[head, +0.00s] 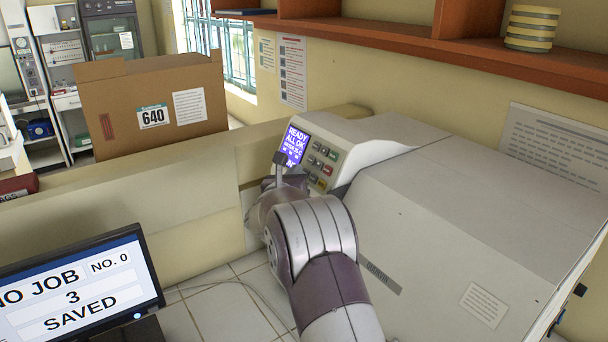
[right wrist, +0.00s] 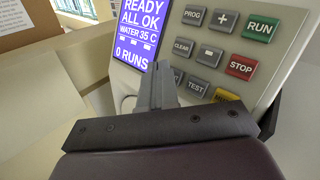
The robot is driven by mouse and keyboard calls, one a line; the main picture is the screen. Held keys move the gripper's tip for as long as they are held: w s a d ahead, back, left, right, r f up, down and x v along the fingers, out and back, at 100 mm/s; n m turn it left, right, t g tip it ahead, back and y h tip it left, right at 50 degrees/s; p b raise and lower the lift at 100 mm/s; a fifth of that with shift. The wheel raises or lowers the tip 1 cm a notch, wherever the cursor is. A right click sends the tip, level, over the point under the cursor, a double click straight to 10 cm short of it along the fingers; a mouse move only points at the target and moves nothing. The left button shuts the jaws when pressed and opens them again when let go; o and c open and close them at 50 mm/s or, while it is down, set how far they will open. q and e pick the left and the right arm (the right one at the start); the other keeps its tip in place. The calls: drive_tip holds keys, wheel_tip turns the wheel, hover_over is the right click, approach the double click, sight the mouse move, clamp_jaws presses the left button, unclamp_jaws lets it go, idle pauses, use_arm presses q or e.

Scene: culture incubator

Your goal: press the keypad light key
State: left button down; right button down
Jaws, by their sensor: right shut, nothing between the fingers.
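The incubator's keypad panel (head: 322,164) is on the sloped front of the white machine, right of its lit blue screen (head: 295,142). In the right wrist view the keypad (right wrist: 265,88) shows PROG, +, RUN, CLEAR, a minus key, STOP and TEST (right wrist: 196,85). A key left of TEST is mostly hidden behind my fingers, and I cannot read its whole label. No full light label shows. My right gripper (head: 281,161) is shut and empty, in front of the screen's lower part and the keypad's left side. It also shows in the right wrist view (right wrist: 161,84). Contact cannot be told.
The machine's large white body (head: 470,210) fills the right side. A monitor (head: 75,290) stands at the lower left. A cardboard box (head: 150,105) stands behind the low beige wall. A wooden shelf (head: 400,35) runs above the machine.

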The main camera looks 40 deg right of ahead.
drive_tip(key=shift+a+r, duration=0.1)
drive_tip(key=shift+a, duration=0.15)
drive_tip(key=shift+a, duration=0.1)
drive_tip(key=a+r, duration=0.1)
drive_tip(key=a, duration=0.2)
drive_tip(key=a+r, duration=0.1)
drive_tip(key=a, duration=0.1)
drive_tip(key=shift+w+a+r, duration=0.1)
drive_tip(key=shift+w+r, duration=0.2)
